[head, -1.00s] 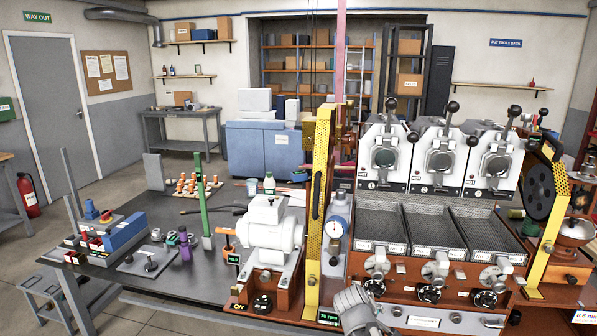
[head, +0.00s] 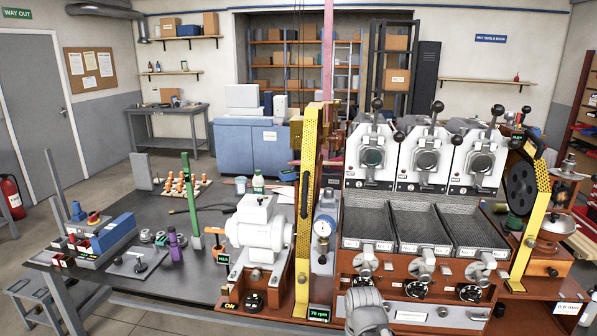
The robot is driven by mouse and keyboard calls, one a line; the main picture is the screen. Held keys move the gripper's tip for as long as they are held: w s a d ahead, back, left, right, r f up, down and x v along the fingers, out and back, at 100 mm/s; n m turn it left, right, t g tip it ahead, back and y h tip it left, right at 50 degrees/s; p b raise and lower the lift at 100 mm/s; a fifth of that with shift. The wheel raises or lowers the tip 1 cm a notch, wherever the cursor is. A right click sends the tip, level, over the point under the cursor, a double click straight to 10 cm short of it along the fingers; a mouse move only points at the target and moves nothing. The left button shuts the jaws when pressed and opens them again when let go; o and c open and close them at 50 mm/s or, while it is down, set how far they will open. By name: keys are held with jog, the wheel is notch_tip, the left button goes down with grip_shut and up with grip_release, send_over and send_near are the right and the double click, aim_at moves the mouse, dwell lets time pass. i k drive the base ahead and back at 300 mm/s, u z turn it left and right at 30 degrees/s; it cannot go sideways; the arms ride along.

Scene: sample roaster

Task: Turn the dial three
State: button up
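A small sample roaster with three units stands at the right. Three round black dials sit in a row on its brown front panel: a left dial (head: 361,281), a middle dial (head: 416,289) and a right dial (head: 470,293). The right one is under the third mesh tray; the marks on the dials are too small to read. My gripper (head: 368,312) shows as a grey rounded shape at the bottom edge, in front of the panel below the left dial. It appears apart from the right dial. Its fingertips are not clear, so I cannot tell its opening.
Metal handles (head: 423,266) stick out just above the dials. Three mesh trays (head: 409,222) and white roaster heads (head: 424,155) rise behind. A yellow guard (head: 524,212) stands right of the dials, and another yellow upright (head: 307,210) stands left.

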aim_at(483, 281)
jog(key=z, duration=1.25)
jog(key=i, duration=0.35)
jog(key=u, duration=0.85)
